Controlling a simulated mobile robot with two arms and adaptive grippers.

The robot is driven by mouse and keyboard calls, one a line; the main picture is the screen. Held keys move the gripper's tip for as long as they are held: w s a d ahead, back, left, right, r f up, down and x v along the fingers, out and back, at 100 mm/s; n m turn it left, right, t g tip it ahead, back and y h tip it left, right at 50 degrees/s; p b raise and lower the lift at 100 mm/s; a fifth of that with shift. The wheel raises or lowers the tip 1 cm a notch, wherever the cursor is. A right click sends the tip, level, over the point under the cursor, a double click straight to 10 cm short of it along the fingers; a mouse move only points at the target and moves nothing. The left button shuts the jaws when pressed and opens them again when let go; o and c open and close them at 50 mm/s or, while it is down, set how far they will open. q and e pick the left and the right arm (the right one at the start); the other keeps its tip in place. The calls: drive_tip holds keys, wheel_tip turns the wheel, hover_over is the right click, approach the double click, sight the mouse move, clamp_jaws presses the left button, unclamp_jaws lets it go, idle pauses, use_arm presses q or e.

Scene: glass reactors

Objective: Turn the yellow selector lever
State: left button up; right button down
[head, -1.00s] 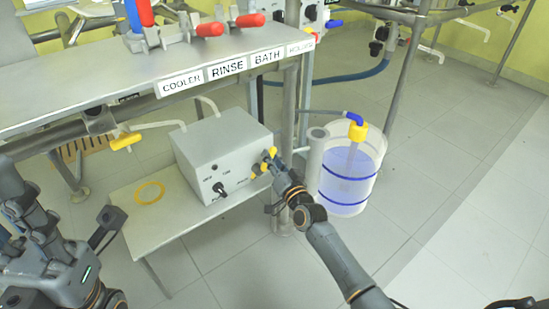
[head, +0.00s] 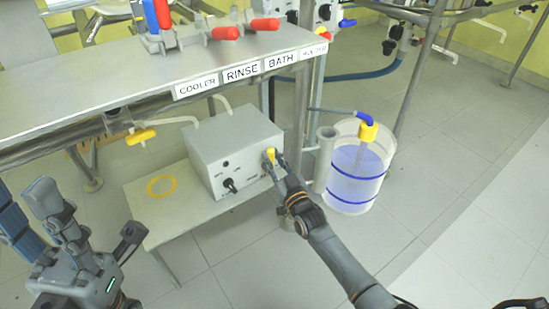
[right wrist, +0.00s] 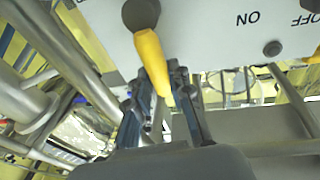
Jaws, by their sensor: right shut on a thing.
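The yellow selector lever (head: 270,156) is on the right part of the front of a grey box (head: 232,140). In the right wrist view the lever (right wrist: 151,58) hangs from a dark round hub, and its lower end is between my fingers. My right gripper (head: 275,168) is shut on the lever; its two fingers (right wrist: 168,100) stand on either side of it. The panel beside it reads ON and OFF. My left gripper (head: 30,205) is at the lower left of the head view, away from the box, with its fingers apart and nothing visible between them.
The box stands on a low shelf (head: 200,212) with a yellow ring (head: 161,186). A bench (head: 150,70) labelled COOLER, RINSE and BATH overhangs behind. A clear tank of bluish liquid (head: 352,172) stands right of the box. Floor is free at the right.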

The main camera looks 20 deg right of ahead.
idle(0.3)
drive_tip(key=c, duration=1.2)
unclamp_jaws()
drive_tip(key=shift+s, duration=0.15)
drive_tip(key=v, duration=1.1)
drive_tip(key=shift+s+f, duration=0.1)
drive_tip(key=shift+s, duration=0.25)
